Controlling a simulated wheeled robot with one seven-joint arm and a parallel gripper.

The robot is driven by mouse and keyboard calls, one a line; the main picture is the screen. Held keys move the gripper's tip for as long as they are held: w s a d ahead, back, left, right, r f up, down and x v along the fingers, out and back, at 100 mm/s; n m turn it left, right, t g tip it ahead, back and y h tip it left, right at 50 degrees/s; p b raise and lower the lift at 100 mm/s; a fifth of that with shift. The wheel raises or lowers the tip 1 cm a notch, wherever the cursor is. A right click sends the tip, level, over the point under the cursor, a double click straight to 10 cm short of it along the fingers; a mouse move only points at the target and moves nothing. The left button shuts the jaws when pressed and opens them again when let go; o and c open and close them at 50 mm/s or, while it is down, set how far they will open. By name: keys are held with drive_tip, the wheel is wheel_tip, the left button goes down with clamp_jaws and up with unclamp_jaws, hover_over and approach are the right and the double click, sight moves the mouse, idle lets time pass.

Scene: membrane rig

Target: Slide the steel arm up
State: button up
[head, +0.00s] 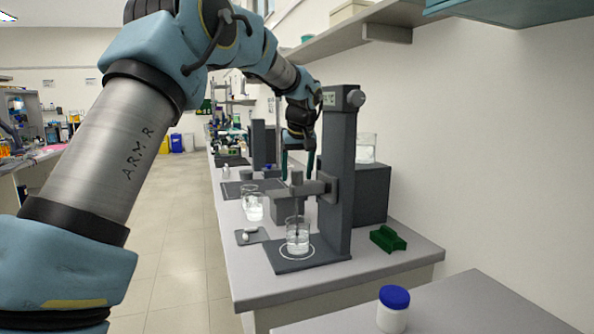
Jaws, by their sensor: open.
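The membrane rig stands on the bench, with a dark upright column (338,170) and a flat base plate (318,262). The steel arm (312,188) sticks out to the left from the column at about mid-height, above a glass beaker (298,240) of clear liquid. A thin rod hangs from the arm down into the beaker. My gripper (298,166) is open, above and behind the steel arm, left of the column. Its fingers point down and appear apart from the arm, though the depth gap is hard to judge.
Two small beakers (255,208) and a small grey tray (252,236) with white pieces lie left of the rig. A dark box (372,192) stands behind the column. A green block (388,239) and a blue-capped jar (393,308) are at right. A shelf (345,40) hangs above.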

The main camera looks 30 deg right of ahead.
drive_tip(key=shift+f, duration=0.1)
clamp_jaws()
idle(0.6)
idle(0.8)
